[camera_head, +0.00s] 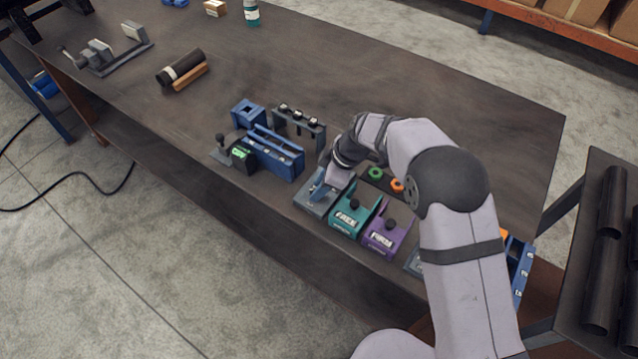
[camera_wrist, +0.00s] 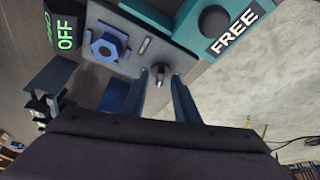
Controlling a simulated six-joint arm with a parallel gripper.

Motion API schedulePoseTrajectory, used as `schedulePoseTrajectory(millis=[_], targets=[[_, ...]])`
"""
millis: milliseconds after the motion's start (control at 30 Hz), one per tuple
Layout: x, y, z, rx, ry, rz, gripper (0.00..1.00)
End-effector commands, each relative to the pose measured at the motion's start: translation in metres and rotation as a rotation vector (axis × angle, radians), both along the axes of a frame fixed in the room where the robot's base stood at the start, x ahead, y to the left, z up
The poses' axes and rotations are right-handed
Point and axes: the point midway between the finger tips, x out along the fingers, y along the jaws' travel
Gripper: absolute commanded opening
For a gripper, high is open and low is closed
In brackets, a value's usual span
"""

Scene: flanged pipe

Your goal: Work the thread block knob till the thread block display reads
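A grey-blue block (camera_head: 313,199) stands at the left end of the row near the table's front edge. It carries a blue hex nut (camera_wrist: 107,47), a small slot and a small dark knob (camera_wrist: 161,74) in the wrist view. I take this for the thread block, but no label confirms it and I see no display of its own. My gripper (camera_wrist: 161,88) is over this block, its two fingers apart. The knob shows between the fingertips, with gaps; contact cannot be seen. In the head view, my wrist hides part of the block.
To the right stand a teal block (camera_head: 351,218) reading FREE and a purple block (camera_head: 386,238), each with a black knob. Left are a green display (camera_wrist: 65,35) reading OFF, a blue fixture (camera_head: 275,152) and a dark rack (camera_head: 300,127). The table's back is mostly clear.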

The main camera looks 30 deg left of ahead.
Motion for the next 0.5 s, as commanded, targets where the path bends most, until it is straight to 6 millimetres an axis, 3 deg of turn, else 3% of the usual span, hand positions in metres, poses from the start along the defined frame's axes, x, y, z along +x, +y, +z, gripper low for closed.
schedulePoseTrajectory(millis=[300, 433, 500], targets=[[-0.0005, 0.001, -0.0025, 0.0, 0.0, 0.001, 0.28], [-0.0005, 0.0009, -0.0023, 0.0, 0.0, 0.001, 0.0], [-0.0005, 0.0009, -0.0023, 0.0, 0.0, 0.001, 0.0]])
